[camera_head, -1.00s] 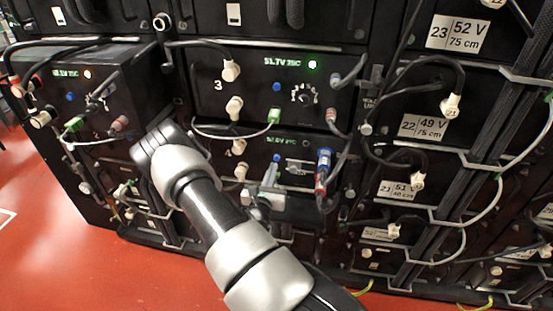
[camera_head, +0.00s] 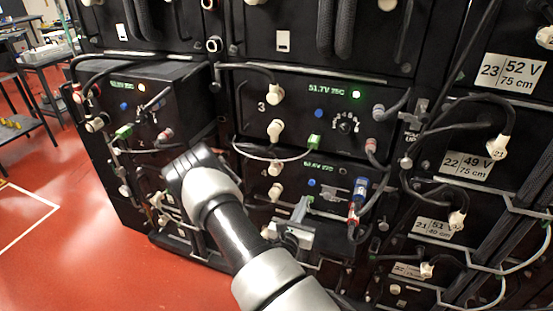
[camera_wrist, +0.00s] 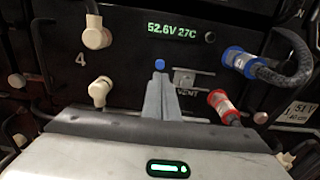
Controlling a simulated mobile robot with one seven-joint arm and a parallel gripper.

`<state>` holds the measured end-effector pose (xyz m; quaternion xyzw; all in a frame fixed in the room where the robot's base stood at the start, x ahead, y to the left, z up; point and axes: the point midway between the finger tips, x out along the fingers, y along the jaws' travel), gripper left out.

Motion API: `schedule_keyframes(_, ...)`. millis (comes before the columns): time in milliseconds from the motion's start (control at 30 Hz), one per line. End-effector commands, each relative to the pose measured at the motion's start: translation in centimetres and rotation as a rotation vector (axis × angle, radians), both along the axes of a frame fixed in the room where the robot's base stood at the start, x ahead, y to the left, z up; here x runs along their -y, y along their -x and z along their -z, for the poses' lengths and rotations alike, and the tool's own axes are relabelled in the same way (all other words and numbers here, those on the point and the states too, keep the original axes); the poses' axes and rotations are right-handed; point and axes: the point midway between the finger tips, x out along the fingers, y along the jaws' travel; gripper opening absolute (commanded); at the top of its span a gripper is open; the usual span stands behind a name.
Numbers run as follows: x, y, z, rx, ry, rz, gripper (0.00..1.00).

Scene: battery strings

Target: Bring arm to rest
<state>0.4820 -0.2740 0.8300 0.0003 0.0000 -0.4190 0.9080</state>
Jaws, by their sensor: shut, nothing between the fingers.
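My arm reaches up from the lower right of the head view, in front of the battery rack. My gripper (camera_head: 303,207) is a grey shape by the lower middle battery module (camera_head: 330,181). In the wrist view my gripper (camera_wrist: 160,80) has its two fingers together, with nothing between them. They point at module 4 (camera_wrist: 130,65), whose display reads 52.6V 27C. The fingertips appear just below a blue button (camera_wrist: 159,64). I cannot tell whether they touch the panel.
A blue-banded plug (camera_wrist: 238,60) and a red-banded plug (camera_wrist: 222,104) with cables are right of the fingers. White plugs (camera_wrist: 97,33) are on the left. Looping cables hang by the right rack (camera_head: 508,120). Red floor (camera_head: 70,235) is open at the left, with a bench (camera_head: 45,60) behind.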

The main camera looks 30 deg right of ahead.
Motion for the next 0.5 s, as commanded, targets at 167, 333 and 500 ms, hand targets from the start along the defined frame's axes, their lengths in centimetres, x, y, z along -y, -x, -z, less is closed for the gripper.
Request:
schedule_keyframes(167,0.0,0.0,-0.2,0.004,0.000,0.004,0.00)
schedule_keyframes(333,1.1,0.3,-5.4,0.098,-0.016,0.125,0.00)
schedule_keyframes(500,2.7,3.9,-15.1,0.303,-0.107,0.426,0.00)
